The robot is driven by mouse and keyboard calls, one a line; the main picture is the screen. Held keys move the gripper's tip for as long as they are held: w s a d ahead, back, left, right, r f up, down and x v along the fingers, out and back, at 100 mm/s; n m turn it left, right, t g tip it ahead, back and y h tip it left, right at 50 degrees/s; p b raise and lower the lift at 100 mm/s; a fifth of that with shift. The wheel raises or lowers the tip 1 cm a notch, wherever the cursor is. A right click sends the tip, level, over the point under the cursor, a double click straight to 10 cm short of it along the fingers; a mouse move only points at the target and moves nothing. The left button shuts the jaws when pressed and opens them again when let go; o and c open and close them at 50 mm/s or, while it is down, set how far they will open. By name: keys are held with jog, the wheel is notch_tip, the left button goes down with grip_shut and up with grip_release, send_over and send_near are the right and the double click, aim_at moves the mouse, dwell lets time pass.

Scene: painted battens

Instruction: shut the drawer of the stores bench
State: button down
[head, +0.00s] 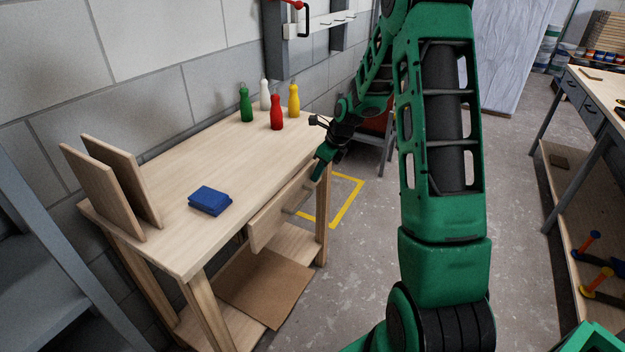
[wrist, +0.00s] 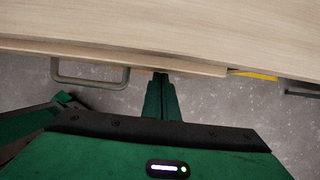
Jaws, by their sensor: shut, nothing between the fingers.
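The wooden bench (head: 165,185) stands against the block wall at the left. Its drawer (head: 280,208) is under the top's front edge. In the wrist view the drawer front (wrist: 200,66) shows as a thin strip projecting a little past the bench top, so it looks slightly open. A grey loop handle (wrist: 90,76) is on it. My gripper (head: 317,178) is at the drawer's far end in the head view. In the wrist view my gripper (wrist: 160,80) is shut and empty, fingertips at the drawer front, right of the handle. I cannot tell whether they touch it.
A blue folded cloth (head: 210,200), two upright boards (head: 115,190) and several bottle-shaped pins (head: 276,112) stand on the bench top. A brown sheet (head: 265,285) lies on the lower shelf. Another bench (head: 590,95) is at the right. The floor between (head: 370,270) is clear.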

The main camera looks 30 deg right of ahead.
jog(key=shift+w+a, duration=0.15)
jog(key=shift+w, duration=0.05)
dwell(0.3)
jog(key=s+d+r, duration=0.4)
jog(key=s+r, duration=0.2)
jog(key=r, duration=0.3)
jog(key=s+a+f, duration=0.2)
jog(key=s+a, duration=0.6)
jog(key=s, duration=0.4)
jog(key=w+a+f, duration=0.4)
jog(key=w+f, duration=0.3)
jog(key=shift+w+a+f+t+y, duration=0.25)
jog(key=shift+a+f+t+y, duration=0.05)
jog(key=shift+a, duration=0.1)
jog(key=shift+w, duration=0.1)
